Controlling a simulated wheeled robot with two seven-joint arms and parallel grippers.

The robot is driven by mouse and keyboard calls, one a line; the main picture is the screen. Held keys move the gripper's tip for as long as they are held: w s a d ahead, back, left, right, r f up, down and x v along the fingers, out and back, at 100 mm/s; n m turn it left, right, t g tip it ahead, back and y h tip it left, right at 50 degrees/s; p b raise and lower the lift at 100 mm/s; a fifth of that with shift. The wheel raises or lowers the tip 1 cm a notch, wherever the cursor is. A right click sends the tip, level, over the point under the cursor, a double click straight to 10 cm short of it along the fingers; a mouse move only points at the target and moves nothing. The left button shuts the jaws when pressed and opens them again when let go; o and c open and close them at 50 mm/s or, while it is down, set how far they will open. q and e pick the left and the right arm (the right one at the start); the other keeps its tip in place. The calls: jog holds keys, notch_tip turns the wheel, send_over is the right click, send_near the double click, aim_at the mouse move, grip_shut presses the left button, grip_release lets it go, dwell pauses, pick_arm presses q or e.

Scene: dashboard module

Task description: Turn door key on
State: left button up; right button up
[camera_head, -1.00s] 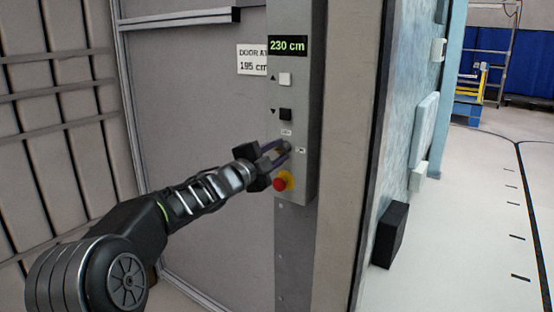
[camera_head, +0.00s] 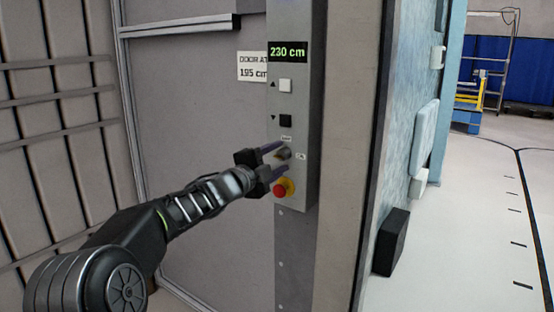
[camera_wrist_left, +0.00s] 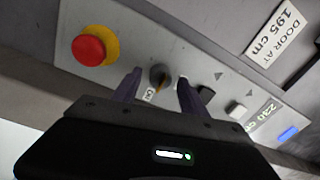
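The door key switch (camera_head: 284,154) is a small dark round knob on the grey control panel (camera_head: 300,110), between the black down button and the red stop button. In the left wrist view the key switch (camera_wrist_left: 159,77) shows an orange-brown mark and sits between my two fingertips. My left gripper (camera_head: 277,158) is open at the panel, its purple-grey fingers on either side of the knob, with visible gaps in the left wrist view (camera_wrist_left: 157,88). Whether the fingertips touch the panel I cannot tell. My right gripper is not in view.
A red stop button on a yellow base (camera_head: 284,188) lies just below my fingers. A white button (camera_head: 285,86) and a black button (camera_head: 285,121) sit above, under a display reading 230 cm (camera_head: 288,52). A sign (camera_head: 252,66) reads 195 cm. Open floor lies right.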

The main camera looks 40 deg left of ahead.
pick_arm(q)
jog(key=s, duration=0.7)
jog(key=shift+s+f, duration=0.2)
jog(key=shift+s, duration=0.2)
dwell(0.4)
